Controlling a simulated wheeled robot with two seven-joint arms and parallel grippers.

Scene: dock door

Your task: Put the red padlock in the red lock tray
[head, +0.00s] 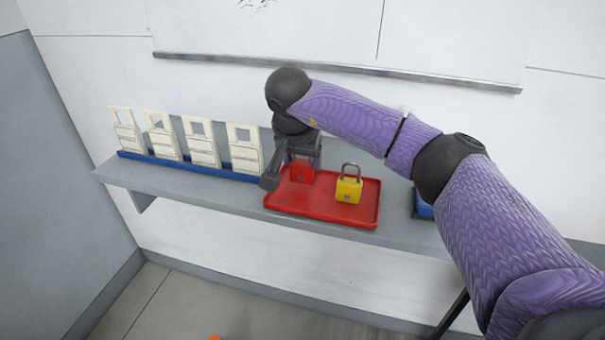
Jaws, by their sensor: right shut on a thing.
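The red padlock (302,171) is at the left part of the red lock tray (325,212). My right gripper (290,172) is shut on the red padlock, and its fingers and wrist hide the padlock's shackle. I cannot tell whether the padlock touches the tray floor or is held just above it. A yellow padlock (349,188) stands upright in the right part of the same tray. My left gripper is not in view.
The tray sits on a grey wall shelf (238,202). To its left, several cream tags (203,150) stand in a blue rack (190,169). A blue object (424,210) is to the right, partly behind my arm. The tray's front right floor is bare.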

